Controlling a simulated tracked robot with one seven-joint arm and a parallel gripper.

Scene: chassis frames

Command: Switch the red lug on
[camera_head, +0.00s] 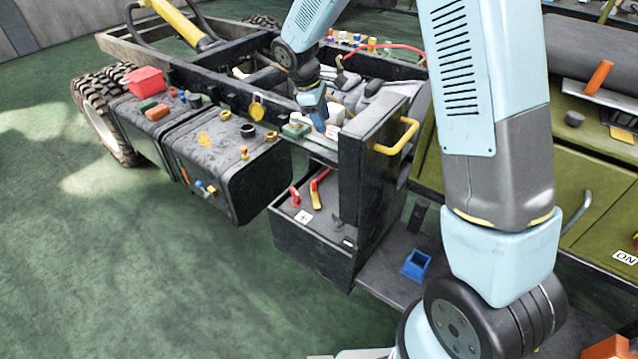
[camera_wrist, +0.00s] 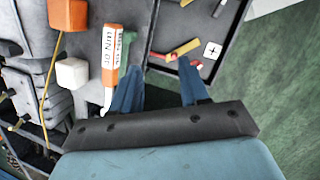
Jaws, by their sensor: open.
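A red and yellow lug (camera_head: 316,195) lies in the open black box, with a red post (camera_head: 295,197) to its left and a white plus label (camera_head: 303,217) in front. In the wrist view the lug (camera_wrist: 184,47) lies beyond my fingertips, its yellow end towards the plus label (camera_wrist: 212,50). Red (camera_wrist: 196,63) shows beside my right finger, partly hidden by it. My gripper (camera_wrist: 158,75) is open, with nothing seen between its fingers. In the head view my gripper (camera_head: 319,118) is above and behind the box, apart from the lug.
An orange and white labelled piece (camera_wrist: 112,55) and a green piece (camera_wrist: 127,50) lie near my left finger. A black upright panel with a yellow handle (camera_head: 397,137) stands right of the box. A blue bin (camera_head: 416,265) sits to the right. Green floor is free at front left.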

